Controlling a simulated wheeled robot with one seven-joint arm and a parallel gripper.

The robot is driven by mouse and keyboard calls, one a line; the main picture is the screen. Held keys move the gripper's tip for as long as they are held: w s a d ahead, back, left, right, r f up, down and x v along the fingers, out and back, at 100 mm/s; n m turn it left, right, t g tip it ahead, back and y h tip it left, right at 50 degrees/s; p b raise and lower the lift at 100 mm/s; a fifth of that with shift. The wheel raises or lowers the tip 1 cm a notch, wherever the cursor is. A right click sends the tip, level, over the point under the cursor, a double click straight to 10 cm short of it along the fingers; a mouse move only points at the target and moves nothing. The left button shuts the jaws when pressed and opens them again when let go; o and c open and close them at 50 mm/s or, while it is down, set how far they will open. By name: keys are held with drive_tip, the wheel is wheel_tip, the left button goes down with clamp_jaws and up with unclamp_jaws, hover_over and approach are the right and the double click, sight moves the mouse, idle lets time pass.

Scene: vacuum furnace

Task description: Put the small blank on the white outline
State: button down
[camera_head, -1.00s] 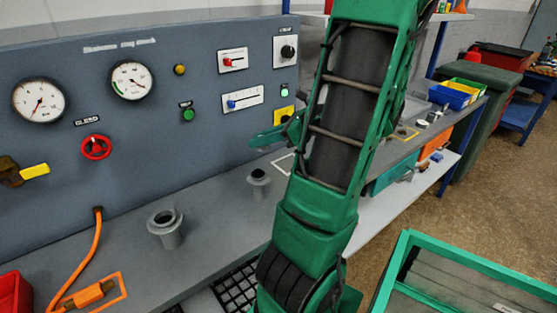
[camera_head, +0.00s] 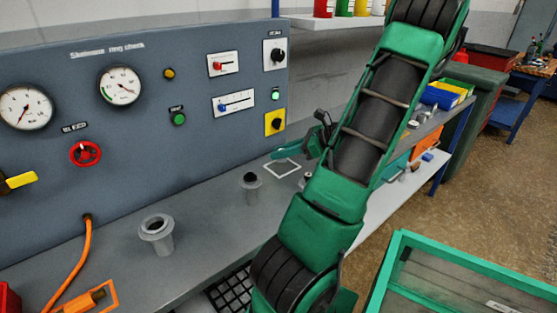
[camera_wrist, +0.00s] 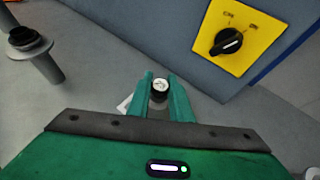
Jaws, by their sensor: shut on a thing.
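The small blank (camera_wrist: 160,88) is a short cylinder with a pale top and a dark side, seen in the wrist view. My gripper (camera_wrist: 160,94) is shut on it, one green finger on each side. The white outline (camera_head: 282,169) is a square drawn on the grey bench, below and close to my gripper (camera_head: 280,154) in the head view. In the wrist view part of the white outline (camera_wrist: 124,103) shows left of the fingers; the rest is hidden by my gripper. The blank itself cannot be made out in the head view.
A small flanged port (camera_head: 251,190) and a larger one (camera_head: 157,234) stand on the bench, left of the outline. The grey panel (camera_head: 140,150) rises behind, with a yellow-plated switch (camera_head: 275,123) near the outline. An orange hose (camera_head: 86,250) lies at the left.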

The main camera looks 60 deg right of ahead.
wheel_tip(320, 180, down, 3)
drive_tip(key=shift+r, duration=0.1)
drive_tip(key=c, duration=1.6)
unclamp_jaws()
drive_tip(key=shift+s+r, duration=0.1)
drive_tip(key=v, duration=1.1)
drive_tip(key=shift+s+d+r, duration=0.1)
drive_tip(key=shift+s+r, duration=0.15)
